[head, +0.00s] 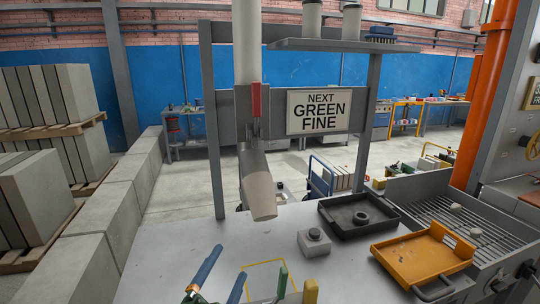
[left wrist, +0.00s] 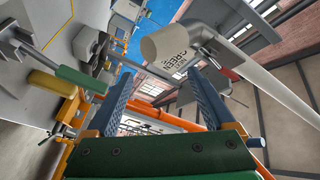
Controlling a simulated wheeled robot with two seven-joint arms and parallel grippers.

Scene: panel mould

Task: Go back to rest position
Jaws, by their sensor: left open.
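My left gripper (head: 230,261) is low in the head view, over the front of the grey table (head: 180,250). Its two blue fingers stand apart with nothing between them. In the left wrist view the left gripper (left wrist: 160,73) also shows open and empty, with the grey spout (left wrist: 165,45) beyond its fingertips. In the head view the spout (head: 260,190) hangs from a pipe, to the right of and above the fingers. My right gripper is not in view.
A sign (head: 318,111) reads "NEXT GREEN FINE". A red lever (head: 256,100) is on the pipe. A grey button box (head: 314,243), a black tray (head: 385,225) and an orange tray (head: 410,262) are to the right. Concrete blocks (head: 100,215) border the left side. The table's left part is clear.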

